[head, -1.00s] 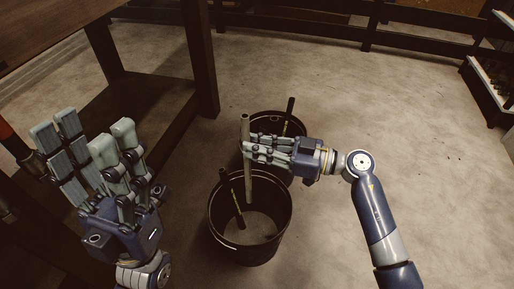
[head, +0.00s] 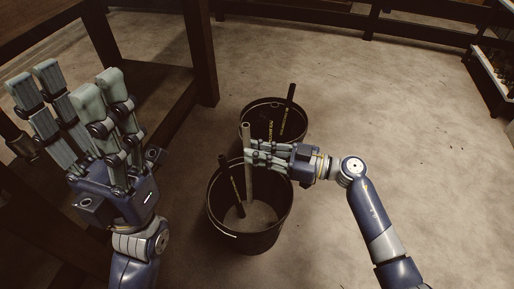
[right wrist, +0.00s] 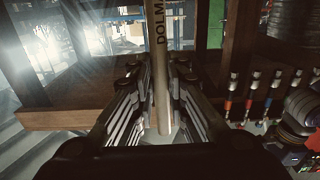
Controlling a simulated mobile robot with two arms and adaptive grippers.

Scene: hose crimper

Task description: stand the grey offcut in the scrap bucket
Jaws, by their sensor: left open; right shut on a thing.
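The grey offcut (head: 247,137) is a slim upright tube held in my right gripper (head: 258,156). Its lower part reaches down inside the near black bucket (head: 249,243); whether its end touches the floor of the bucket I cannot tell. In the right wrist view the offcut (right wrist: 160,62) runs between the fingers and carries dark lettering. A dark offcut (head: 230,183) leans inside the near bucket on the left. My left gripper (head: 75,95) is open and empty, at the left of the head view, away from the buckets.
A dark wooden bench (head: 203,60) is at the left. A rack (head: 492,85) stands at the far right. The concrete floor (head: 410,150) between is clear.

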